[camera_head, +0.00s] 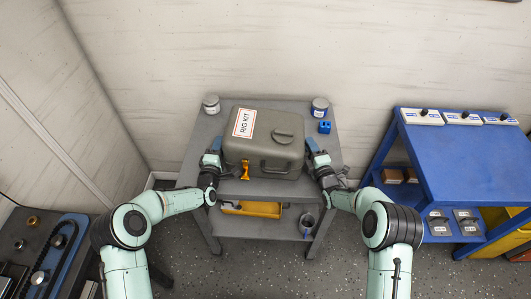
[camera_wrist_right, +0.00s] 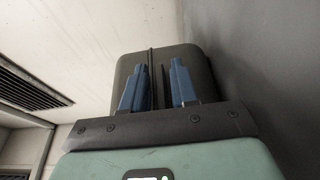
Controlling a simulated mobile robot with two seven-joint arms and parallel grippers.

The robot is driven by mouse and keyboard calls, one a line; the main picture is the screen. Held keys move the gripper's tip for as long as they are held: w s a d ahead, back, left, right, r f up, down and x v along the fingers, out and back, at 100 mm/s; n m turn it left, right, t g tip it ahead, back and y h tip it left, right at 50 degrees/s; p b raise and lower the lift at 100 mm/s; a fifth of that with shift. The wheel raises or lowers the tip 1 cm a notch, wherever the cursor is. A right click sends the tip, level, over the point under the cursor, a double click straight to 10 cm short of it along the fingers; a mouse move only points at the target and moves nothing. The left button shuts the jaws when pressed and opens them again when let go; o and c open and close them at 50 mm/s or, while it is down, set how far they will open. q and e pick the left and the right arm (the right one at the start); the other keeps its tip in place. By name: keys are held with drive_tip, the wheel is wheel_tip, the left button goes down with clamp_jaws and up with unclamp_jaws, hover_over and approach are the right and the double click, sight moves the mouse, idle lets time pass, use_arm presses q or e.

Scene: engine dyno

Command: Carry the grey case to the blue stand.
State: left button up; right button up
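The grey case (camera_head: 264,142), labelled "RIG KIT", sits upright on a dark grey table (camera_head: 190,150). It has a front handle and a lid grip. My left gripper (camera_head: 215,147) is at the case's left side; its fingertips are partly hidden, and I cannot tell whether it is open. My right gripper (camera_head: 315,148) is at the right side. In the right wrist view its two blue fingers (camera_wrist_right: 160,85) stand apart against the case (camera_wrist_right: 190,62), with a narrow dark part of it between them; I see no clear grip. The blue stand (camera_head: 455,160) is to the right.
A yellow tray (camera_head: 250,208) is on the lower shelf. White boxes (camera_head: 462,117) line the stand's back; its front top is clear.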

use_arm(q)
clamp_jaws()
use_arm(e)
clamp_jaws()
idle(0.9)
use_arm(q)
drive_tip(key=shift+w+r, duration=0.1)
drive_tip(key=shift+r, duration=0.2)
use_arm(e)
drive_tip(key=shift+w+r, duration=0.1)
drive_tip(key=shift+r, duration=0.25)
